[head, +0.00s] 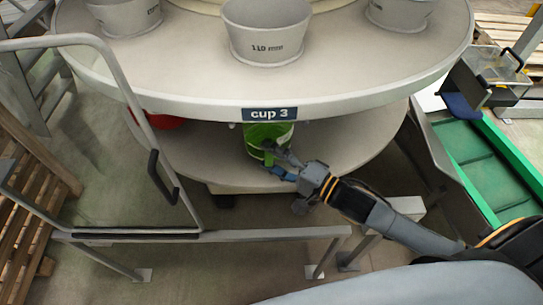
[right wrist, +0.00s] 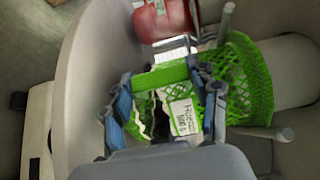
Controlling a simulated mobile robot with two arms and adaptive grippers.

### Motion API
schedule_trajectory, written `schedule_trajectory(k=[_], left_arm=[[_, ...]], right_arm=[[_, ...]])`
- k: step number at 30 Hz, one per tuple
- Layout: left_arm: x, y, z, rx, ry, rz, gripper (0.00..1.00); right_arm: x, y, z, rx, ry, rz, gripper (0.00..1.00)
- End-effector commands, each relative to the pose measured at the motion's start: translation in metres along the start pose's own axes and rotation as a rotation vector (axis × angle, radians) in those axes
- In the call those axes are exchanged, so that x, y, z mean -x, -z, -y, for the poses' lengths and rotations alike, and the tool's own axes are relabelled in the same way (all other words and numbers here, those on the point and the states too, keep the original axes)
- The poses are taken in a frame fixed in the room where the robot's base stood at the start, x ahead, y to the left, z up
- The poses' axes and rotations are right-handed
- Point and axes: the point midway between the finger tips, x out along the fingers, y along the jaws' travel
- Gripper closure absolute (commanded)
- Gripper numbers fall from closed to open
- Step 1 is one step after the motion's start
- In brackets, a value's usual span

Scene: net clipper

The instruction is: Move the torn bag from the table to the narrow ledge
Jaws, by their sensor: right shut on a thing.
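The torn bag is a green net bag (head: 268,136) with a white label, under the edge of the upper round disc at the "cup 3" sign. My right gripper (head: 277,160) reaches in from the lower right and is shut on it. In the right wrist view the green mesh (right wrist: 252,80) passes between and beyond the fingers (right wrist: 165,100), and a ragged dark opening shows near the printed label (right wrist: 184,117). The bag is over the lower round disc (head: 350,150); whether it touches that disc I cannot tell. I cannot identify the narrow ledge for certain. My left gripper is not in view.
The upper disc (head: 180,70) overhangs the bag and carries grey cups (head: 264,45). A red object (head: 165,122) sits under it at the left; red also shows in the right wrist view (right wrist: 163,20). A grey rail (head: 215,236) runs in front. A green-edged conveyor (head: 485,165) stands right.

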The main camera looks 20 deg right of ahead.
Motion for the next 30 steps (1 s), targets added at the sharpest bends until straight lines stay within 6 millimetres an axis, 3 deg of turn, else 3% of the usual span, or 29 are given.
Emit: schedule_trajectory(k=[1, 3, 4, 30], left_arm=[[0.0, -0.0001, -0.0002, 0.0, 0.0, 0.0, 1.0], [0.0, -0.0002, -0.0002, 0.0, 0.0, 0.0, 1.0], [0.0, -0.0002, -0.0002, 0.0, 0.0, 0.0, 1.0], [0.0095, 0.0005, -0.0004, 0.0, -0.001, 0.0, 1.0]], right_arm=[[0.0001, 0.0, -0.0002, 0.0, 0.0, 0.0, 0.63], [0.0002, 0.0, -0.0002, 0.0, -0.001, 0.0, 0.77], [0.0002, 0.0, -0.0002, 0.0, -0.001, 0.0, 0.78], [0.0001, 0.0001, 0.0044, 0.0, 0.0, 0.0, 0.79]])
